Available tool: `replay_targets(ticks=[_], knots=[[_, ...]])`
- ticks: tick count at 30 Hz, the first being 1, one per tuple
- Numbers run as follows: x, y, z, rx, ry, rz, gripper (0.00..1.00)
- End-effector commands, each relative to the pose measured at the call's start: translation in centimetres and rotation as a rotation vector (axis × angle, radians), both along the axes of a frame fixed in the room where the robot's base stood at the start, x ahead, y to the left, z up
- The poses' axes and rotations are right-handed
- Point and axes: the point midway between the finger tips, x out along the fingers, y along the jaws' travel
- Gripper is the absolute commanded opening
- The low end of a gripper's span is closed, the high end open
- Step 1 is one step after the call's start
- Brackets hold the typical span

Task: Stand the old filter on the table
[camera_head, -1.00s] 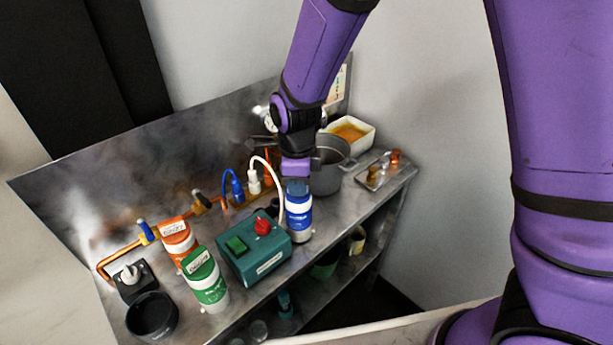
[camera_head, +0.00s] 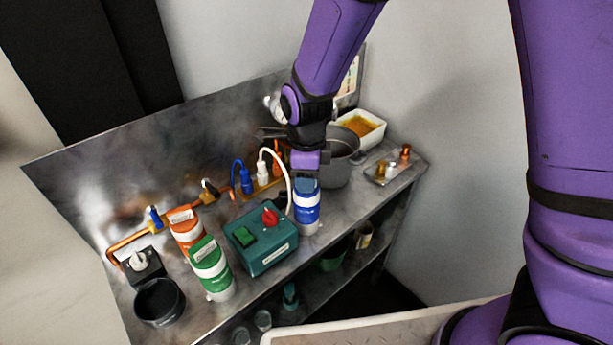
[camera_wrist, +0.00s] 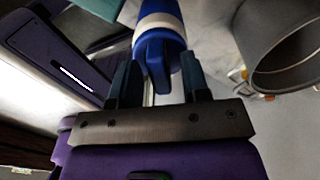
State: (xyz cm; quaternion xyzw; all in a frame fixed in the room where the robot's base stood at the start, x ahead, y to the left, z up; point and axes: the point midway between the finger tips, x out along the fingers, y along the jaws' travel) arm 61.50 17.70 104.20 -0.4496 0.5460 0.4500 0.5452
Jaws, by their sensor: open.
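A blue-and-white canister (camera_head: 307,212) stands upright on the steel table near its front edge, right of the teal box. It also shows in the wrist view (camera_wrist: 158,22). My gripper (camera_head: 307,182) is directly above it, pointing down. In the wrist view my gripper (camera_wrist: 160,72) is open, with one finger on each side of the canister's blue top. Whether the fingers touch it cannot be told. An orange-and-white canister (camera_head: 186,232) and a green-and-white canister (camera_head: 211,268) stand at the left. The frames do not show which canister is the old filter.
A teal box (camera_head: 262,247) with a green switch and red knob stands close left of the blue canister. A grey pot (camera_head: 340,165) is close behind on the right. A white tub (camera_head: 362,130), a small fittings tray (camera_head: 385,172) and a black cup (camera_head: 159,302) are also here.

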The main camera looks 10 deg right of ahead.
Motion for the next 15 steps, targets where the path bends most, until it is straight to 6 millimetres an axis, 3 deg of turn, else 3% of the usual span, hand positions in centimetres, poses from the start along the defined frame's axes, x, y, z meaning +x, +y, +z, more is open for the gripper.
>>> replay_targets(ticks=[15], knots=[[0.1, 0.1, 9.3, 0.003, -0.004, 0.001, 0.42]])
